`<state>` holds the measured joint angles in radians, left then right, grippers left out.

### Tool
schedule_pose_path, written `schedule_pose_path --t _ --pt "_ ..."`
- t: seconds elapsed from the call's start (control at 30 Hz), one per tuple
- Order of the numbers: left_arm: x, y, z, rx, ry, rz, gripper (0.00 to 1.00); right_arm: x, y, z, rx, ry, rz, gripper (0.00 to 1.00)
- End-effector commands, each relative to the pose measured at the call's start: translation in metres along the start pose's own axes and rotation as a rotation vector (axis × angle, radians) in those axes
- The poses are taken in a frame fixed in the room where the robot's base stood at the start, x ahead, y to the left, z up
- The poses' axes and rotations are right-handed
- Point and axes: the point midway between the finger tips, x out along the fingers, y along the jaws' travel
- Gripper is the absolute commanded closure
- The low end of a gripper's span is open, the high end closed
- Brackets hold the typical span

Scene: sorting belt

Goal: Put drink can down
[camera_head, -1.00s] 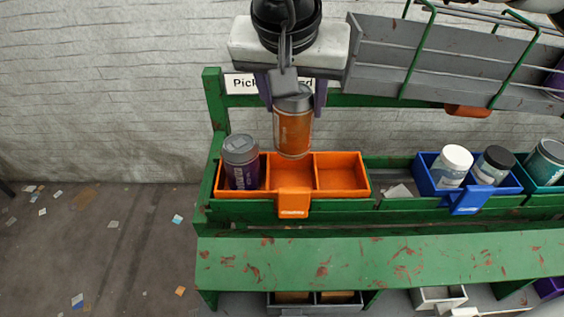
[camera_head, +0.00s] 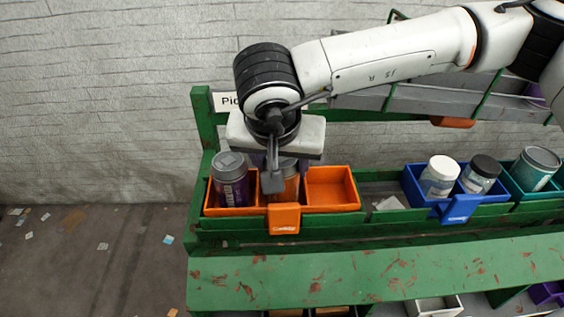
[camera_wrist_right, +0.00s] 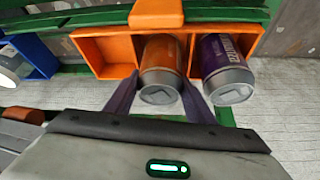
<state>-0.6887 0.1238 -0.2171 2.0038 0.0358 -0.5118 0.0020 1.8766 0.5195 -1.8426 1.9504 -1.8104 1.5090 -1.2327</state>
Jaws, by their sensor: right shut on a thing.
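The orange drink can (camera_head: 292,190) with a silver top is in the middle compartment of the orange bin (camera_head: 284,219). It also shows in the right wrist view (camera_wrist_right: 161,58), between my fingers. My right gripper (camera_head: 279,178) is over the bin and shut on this can, its fingers on either side. The gripper hides much of the can in the head view. Whether the can's base touches the bin floor cannot be seen. A purple can (camera_head: 231,183) with a grey lid stands in the left compartment, close beside. My left gripper is not in view.
The bin's right compartment (camera_head: 331,187) is empty. A blue bin (camera_head: 460,209) with two jars and a teal bin (camera_head: 525,194) with a can stand further right on the green rack (camera_head: 350,280). A grey sloped shelf (camera_head: 370,102) is behind my arm.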

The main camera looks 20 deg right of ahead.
Motion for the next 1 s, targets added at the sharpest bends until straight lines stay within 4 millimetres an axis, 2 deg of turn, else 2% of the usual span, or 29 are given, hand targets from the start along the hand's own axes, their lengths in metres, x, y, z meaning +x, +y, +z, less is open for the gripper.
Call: schedule_pose_path --t 0.07,0.1,0.13,0.43,0.57,1.0 --pt "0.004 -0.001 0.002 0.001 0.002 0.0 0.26 0.004 0.0 0.002 0.0 0.0 0.0 0.82" --pt "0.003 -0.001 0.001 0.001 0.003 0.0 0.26 0.003 0.0 0.001 0.0 0.0 0.0 0.47" --pt "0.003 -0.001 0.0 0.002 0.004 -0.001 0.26 0.002 0.0 0.001 0.0 0.0 0.0 0.43" --pt "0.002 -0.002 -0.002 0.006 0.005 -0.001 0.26 0.001 0.0 0.0 0.001 0.0 0.0 0.43" --pt "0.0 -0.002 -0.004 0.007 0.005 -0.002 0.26 -0.008 -0.001 -0.001 0.001 0.002 -0.002 0.43" --pt "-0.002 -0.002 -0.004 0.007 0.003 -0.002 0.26 -0.097 -0.001 -0.001 -0.002 0.003 -0.003 0.43"
